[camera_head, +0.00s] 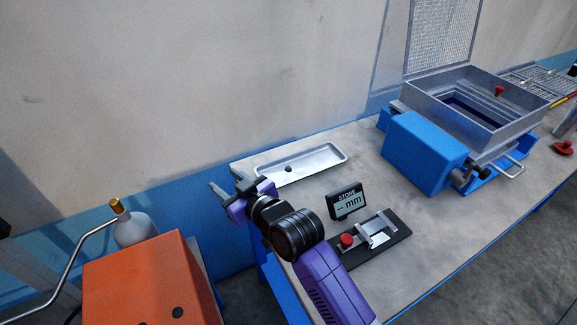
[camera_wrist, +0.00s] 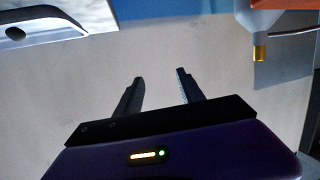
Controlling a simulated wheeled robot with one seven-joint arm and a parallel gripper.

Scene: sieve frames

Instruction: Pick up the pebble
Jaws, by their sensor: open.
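A small dark pebble (camera_head: 288,169) lies in a shallow silver tray (camera_head: 335,153) at the table's back left corner. In the wrist view, a dark spot (camera_wrist: 15,33) that looks like the pebble shows in the tray (camera_wrist: 85,27) at the top left. My gripper (camera_head: 224,179) is open and empty, left of the tray and apart from it. Its two dark fingers (camera_wrist: 160,76) have only the plain pale wall surface between them in the wrist view.
A display reading "STONE -- mm" (camera_head: 347,201) and a caliper-like gauge with a red knob (camera_head: 347,240) stand in front of the tray. A blue sieve machine (camera_head: 425,150) is at right. An orange box (camera_head: 145,285) and a grey bottle (camera_head: 136,230) are at left.

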